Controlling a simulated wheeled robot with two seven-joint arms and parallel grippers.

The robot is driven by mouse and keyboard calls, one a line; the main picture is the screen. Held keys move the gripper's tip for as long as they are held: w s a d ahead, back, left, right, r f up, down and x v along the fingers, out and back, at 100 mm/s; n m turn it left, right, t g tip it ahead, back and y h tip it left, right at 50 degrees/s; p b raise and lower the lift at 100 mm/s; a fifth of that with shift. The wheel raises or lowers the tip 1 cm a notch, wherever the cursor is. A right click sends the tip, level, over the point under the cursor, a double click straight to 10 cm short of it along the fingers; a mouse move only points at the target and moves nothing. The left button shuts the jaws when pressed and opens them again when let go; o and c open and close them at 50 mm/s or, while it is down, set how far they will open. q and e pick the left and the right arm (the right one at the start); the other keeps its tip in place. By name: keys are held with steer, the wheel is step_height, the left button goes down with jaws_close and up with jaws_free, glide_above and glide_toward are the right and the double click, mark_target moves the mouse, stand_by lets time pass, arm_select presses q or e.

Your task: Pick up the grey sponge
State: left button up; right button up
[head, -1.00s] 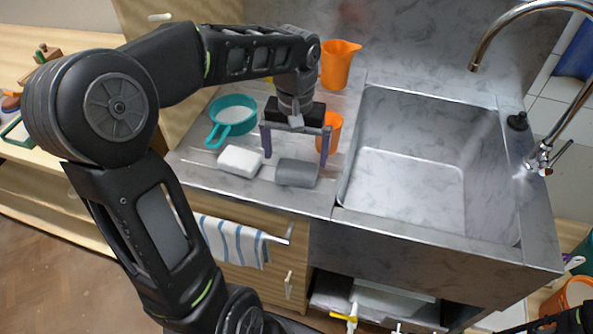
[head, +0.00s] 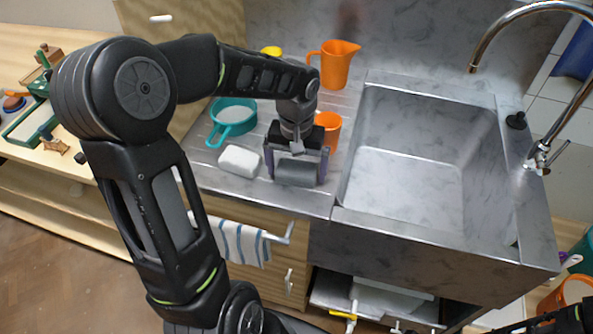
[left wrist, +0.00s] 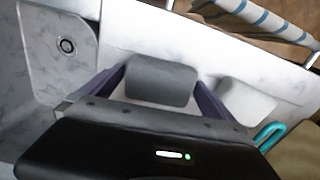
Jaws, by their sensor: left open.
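The grey sponge (head: 296,172) lies on the metal drainboard left of the sink in the head view. It also shows in the left wrist view (left wrist: 160,83), between the two purple fingers. My left gripper (head: 296,168) is open and low over the sponge, with one finger on either side of it. In the left wrist view a small gap seems to show at the fingertips (left wrist: 162,88); I cannot tell whether they touch the sponge. My right gripper is not clearly seen; only a dark part of my right arm shows at the lower right corner of the head view.
A white block (head: 239,161) lies close left of the gripper. A teal strainer (head: 233,115), an orange cup (head: 329,128) and an orange jug (head: 337,62) stand behind. The sink (head: 410,190) is at the right. A striped towel (head: 240,242) hangs in front.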

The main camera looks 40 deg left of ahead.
stand_by(0.4)
arm_select(q)
steer(key=c, duration=1.2)
